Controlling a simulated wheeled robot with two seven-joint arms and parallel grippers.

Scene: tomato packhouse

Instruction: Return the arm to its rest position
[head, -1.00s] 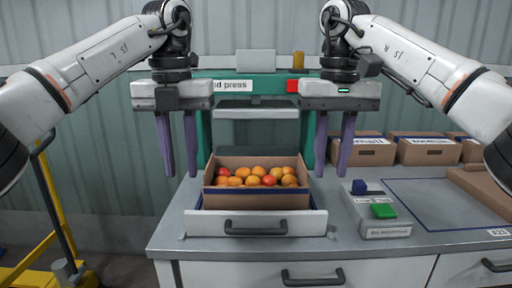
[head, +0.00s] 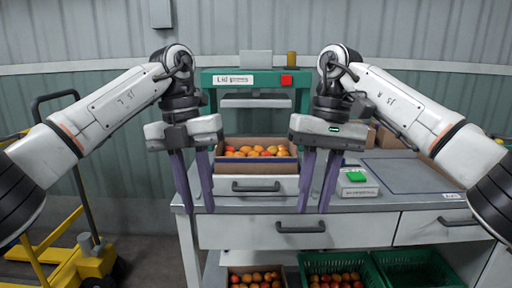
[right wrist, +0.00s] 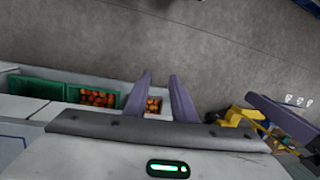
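My left gripper (head: 198,208) hangs with its purple fingers pointing down, apart and empty, in front of the bench's left part. My right gripper (head: 314,210) hangs the same way to its right, fingers apart and nothing between them. In the right wrist view its two fingers (right wrist: 161,76) also stand apart and empty. Neither gripper touches the open cardboard box (head: 284,143) of orange-red tomatoes, which sits at the green lid press (head: 215,78) behind and between them.
The bench (head: 345,228) has drawers. A control box with a green button (head: 356,176) stands on its top. Below are a cardboard box of tomatoes (head: 257,270) and green crates (head: 420,265), one holding tomatoes. A yellow cart (head: 60,240) stands at left. Floor between cart and bench is clear.

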